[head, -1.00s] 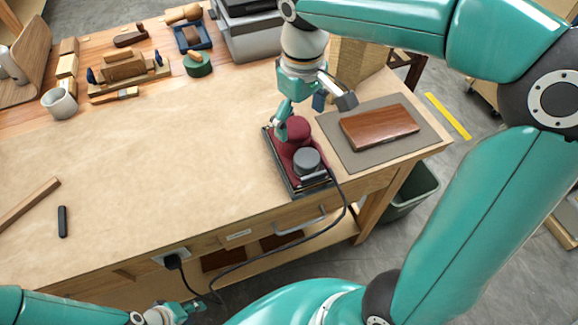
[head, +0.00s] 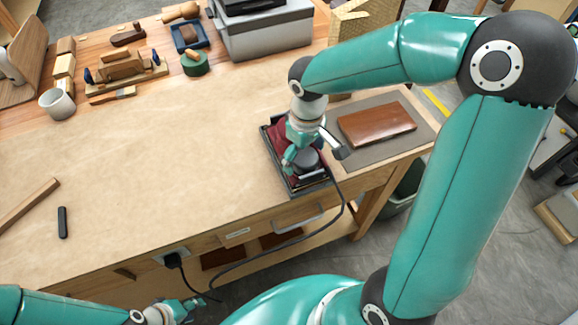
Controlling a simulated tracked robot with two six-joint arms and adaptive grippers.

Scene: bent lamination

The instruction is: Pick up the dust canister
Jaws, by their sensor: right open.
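A maroon sander sits in a dark tray (head: 318,190) near the front edge of the bench. A dark grey round canister (head: 307,160) is at the sander's near end; I take it to be the dust canister. My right gripper (head: 312,158) is open and reaches down over the sander, with one finger on the canister's left and the other to its right. The gripper hides much of the maroon body, and I cannot tell whether it touches the canister. My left gripper (head: 188,308) is low at the bottom left, away from the bench top; its opening is too small to tell.
A reddish-brown board (head: 377,124) lies on a grey mat (head: 408,140) right of the tray. A black cord (head: 262,257) hangs from the sander to a socket. A grey case (head: 262,38) stands behind. The paper-covered bench (head: 150,170) to the left is largely clear.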

